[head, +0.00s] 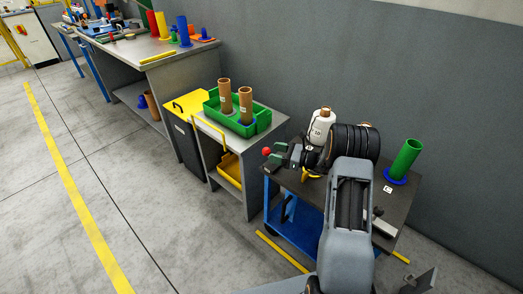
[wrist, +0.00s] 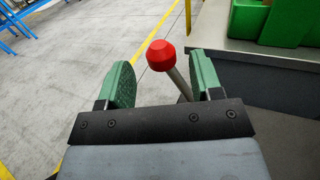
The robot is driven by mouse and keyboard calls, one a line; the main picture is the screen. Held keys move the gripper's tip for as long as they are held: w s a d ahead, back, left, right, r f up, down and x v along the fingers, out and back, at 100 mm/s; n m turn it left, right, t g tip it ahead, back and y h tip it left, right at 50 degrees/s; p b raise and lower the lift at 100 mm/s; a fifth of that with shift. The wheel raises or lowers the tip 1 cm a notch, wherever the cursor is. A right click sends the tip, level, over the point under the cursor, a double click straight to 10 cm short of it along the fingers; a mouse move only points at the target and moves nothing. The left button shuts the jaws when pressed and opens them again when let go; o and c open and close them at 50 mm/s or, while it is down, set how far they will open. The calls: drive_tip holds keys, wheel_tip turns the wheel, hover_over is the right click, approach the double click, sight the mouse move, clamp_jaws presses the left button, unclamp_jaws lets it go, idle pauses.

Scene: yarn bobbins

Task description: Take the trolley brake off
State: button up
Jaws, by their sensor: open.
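The trolley (head: 298,222) has a dark top and a blue lower shelf, at the right in the head view. A red ball knob (head: 266,151) shows at its left edge, just beyond my gripper (head: 274,160). In the wrist view the red knob (wrist: 161,55) sits on a grey metal lever (wrist: 181,84), which leans up to the left. My gripper (wrist: 163,78) is open, with one green finger on each side of the knob. Gaps show on both sides, so neither finger touches it. The lever's foot is hidden behind my gripper.
A white bobbin (head: 321,127) and a green tube on a blue base (head: 406,160) stand on the trolley top. A grey table (head: 268,130) with a green bin (head: 263,120) holding brown tubes stands close on the left. Open floor (head: 130,185) lies further left.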

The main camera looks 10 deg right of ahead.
drive_tip(key=x, duration=0.6)
drive_tip(key=shift+a, duration=0.1)
clamp_jaws()
idle(0.6)
